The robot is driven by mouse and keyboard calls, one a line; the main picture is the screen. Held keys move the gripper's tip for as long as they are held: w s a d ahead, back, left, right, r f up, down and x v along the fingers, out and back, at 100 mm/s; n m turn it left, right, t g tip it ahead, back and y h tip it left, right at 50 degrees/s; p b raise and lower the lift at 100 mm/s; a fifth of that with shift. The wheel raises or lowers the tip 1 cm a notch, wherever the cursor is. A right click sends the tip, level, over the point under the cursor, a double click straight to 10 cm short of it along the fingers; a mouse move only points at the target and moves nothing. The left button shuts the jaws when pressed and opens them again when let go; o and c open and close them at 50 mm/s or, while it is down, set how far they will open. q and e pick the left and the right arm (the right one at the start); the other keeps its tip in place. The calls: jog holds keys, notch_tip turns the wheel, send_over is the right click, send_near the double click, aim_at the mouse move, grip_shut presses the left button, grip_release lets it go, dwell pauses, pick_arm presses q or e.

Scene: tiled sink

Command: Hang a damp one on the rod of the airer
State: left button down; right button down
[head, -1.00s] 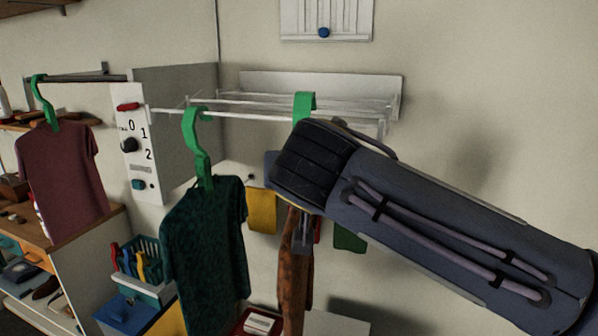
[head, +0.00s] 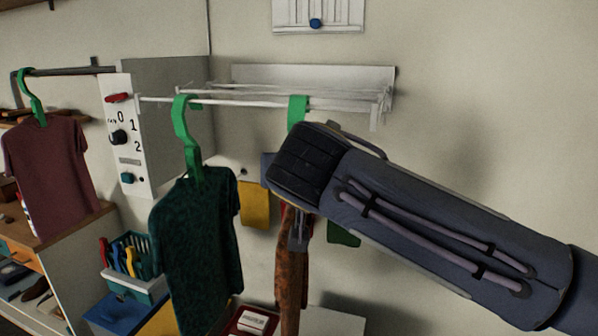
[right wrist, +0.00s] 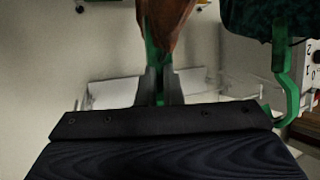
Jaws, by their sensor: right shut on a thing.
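My right gripper (head: 298,238) is shut on a green hanger (head: 297,112) that carries an orange-brown patterned garment (head: 290,275). The right wrist view shows the fingers (right wrist: 158,88) closed on the hanger below the garment (right wrist: 165,22). The hook's top is at the front rod (head: 235,103) of the white wall airer; my forearm hides the hanger's middle. I cannot tell whether the hook rests on the rod. A dark green shirt (head: 197,250) hangs from the same rod on a green hanger (head: 182,130), to the left. My left gripper is not in view.
A maroon shirt (head: 48,175) hangs on a dark rail (head: 65,71) at the left. A grey box with a dial panel (head: 128,150) stands beside the airer. A yellow cloth (head: 254,205) and a green cloth (head: 343,233) hang behind. A teal basket (head: 135,260) is below.

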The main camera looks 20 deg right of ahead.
jog(key=c, duration=1.5)
grip_release()
jog(key=b+v, duration=0.1)
jog(key=v, duration=0.6)
jog(key=s+d+f+n+g+y, duration=0.1)
jog(key=s+d+f+g, duration=0.3)
jog(key=f, duration=0.6)
jog(key=s+d+f+n+g+y, duration=0.15)
jog(key=s+d+f, duration=0.4)
jog(key=f, duration=0.55)
jog(key=s+a+f+m+g+y, duration=0.1)
jog(key=s+f+y, duration=0.3)
jog(key=s+f, duration=0.6)
notch_tip(320, 180, down, 4)
jog(key=shift+a+r+m+g, duration=0.15)
jog(key=shift+a+m+g, duration=0.2)
jog(key=shift+a+g, duration=0.1)
